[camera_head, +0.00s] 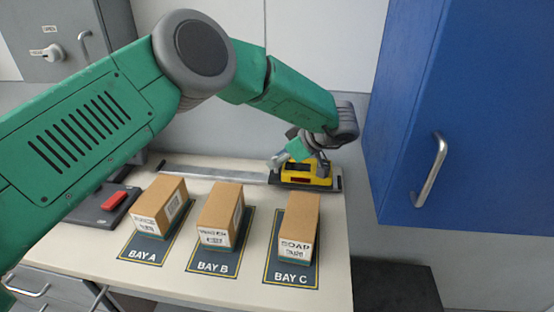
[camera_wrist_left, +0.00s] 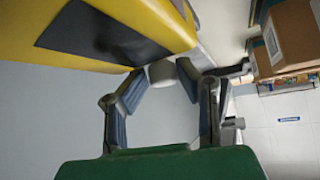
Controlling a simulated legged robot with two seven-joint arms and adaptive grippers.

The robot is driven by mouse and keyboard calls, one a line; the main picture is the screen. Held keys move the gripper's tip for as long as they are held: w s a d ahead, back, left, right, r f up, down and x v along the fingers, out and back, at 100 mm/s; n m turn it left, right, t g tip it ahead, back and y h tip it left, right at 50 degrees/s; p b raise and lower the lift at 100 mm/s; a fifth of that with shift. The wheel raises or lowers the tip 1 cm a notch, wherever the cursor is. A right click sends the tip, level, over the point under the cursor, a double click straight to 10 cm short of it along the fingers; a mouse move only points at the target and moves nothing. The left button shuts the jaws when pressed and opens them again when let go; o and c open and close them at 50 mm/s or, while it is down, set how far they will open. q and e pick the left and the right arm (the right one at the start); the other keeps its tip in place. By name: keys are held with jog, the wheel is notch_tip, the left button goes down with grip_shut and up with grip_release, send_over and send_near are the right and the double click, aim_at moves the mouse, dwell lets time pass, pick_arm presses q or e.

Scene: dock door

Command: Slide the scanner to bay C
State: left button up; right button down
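The yellow scanner (camera_head: 309,173) sits on its dark carriage at the right end of the metal rail (camera_head: 215,174), behind bay C (camera_head: 291,278). My left gripper (camera_head: 297,159) is at the scanner, reaching in from above and behind. In the left wrist view, the scanner's yellow body (camera_wrist_left: 55,25) with a dark panel fills the upper left. My right gripper is not in view.
Brown boxes stand on the mats of bay A (camera_head: 160,206), bay B (camera_head: 220,214) and bay C (camera_head: 299,226), in front of the rail. A blue cabinet (camera_head: 470,110) is close on the right. A red block (camera_head: 114,201) lies on a dark plate at left.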

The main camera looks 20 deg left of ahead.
aim_at(295, 168)
pick_arm(q)
jog(key=v, duration=0.6)
jog(key=shift+w+d, duration=0.15)
jog(key=shift+d, duration=0.1)
jog(key=shift+d+r, duration=0.25)
jog(key=shift+r, duration=0.05)
jog(key=shift+a, duration=0.15)
jog(key=shift+f, duration=0.1)
